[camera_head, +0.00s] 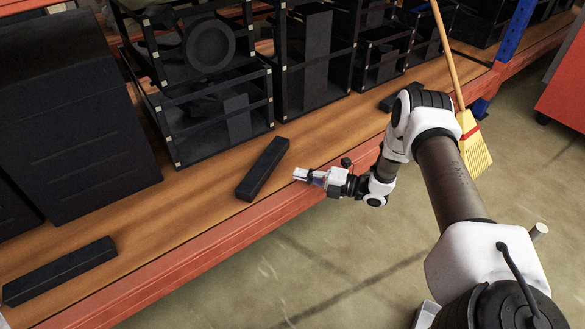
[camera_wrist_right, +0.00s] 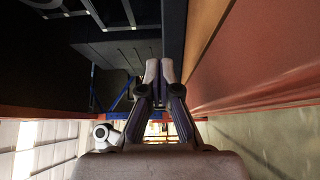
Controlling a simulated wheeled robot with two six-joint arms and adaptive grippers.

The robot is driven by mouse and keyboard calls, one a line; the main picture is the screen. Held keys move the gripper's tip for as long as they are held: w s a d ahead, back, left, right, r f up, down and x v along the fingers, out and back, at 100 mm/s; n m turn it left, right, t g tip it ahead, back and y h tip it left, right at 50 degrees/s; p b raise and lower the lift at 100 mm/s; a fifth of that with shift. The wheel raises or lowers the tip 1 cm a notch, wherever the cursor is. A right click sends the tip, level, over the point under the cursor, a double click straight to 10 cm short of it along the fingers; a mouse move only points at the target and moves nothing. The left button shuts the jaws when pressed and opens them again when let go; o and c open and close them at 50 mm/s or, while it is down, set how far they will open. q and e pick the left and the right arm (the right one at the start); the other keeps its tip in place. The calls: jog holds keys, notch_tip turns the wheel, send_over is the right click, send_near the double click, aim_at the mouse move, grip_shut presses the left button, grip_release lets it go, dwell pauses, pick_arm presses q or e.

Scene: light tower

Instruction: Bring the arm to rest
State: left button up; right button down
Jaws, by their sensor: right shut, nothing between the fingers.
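My right arm (camera_head: 450,180) comes in from the lower right in the head view and bends back toward the shelf. My right gripper (camera_head: 300,175) is shut and empty, over the red front edge of the shelf, pointing left. In the right wrist view the two fingers of the right gripper (camera_wrist_right: 159,72) meet at their tips with nothing between them. A black bar (camera_head: 263,170) lies on the wooden shelf just left of the fingertips, apart from them. My left gripper does not show in either view.
The wooden shelf (camera_head: 215,210) has a red front beam (camera_head: 205,258). Black crates (camera_head: 215,115) and a large black box (camera_head: 75,120) stand on it. Another black bar (camera_head: 60,270) lies at lower left. A broom (camera_head: 473,145) stands behind my arm. The floor (camera_head: 330,265) in front is clear.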

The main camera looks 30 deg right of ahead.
pick_arm(q)
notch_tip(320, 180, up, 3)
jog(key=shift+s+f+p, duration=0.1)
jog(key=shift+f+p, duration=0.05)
jog(key=shift+p, duration=0.75)
pick_arm(e)
jog(key=v, duration=0.5)
jog(key=shift+s+d+r, duration=0.1)
jog(key=shift+s+d, duration=0.15)
jog(key=shift+s, duration=0.1)
jog(key=shift+r, duration=0.1)
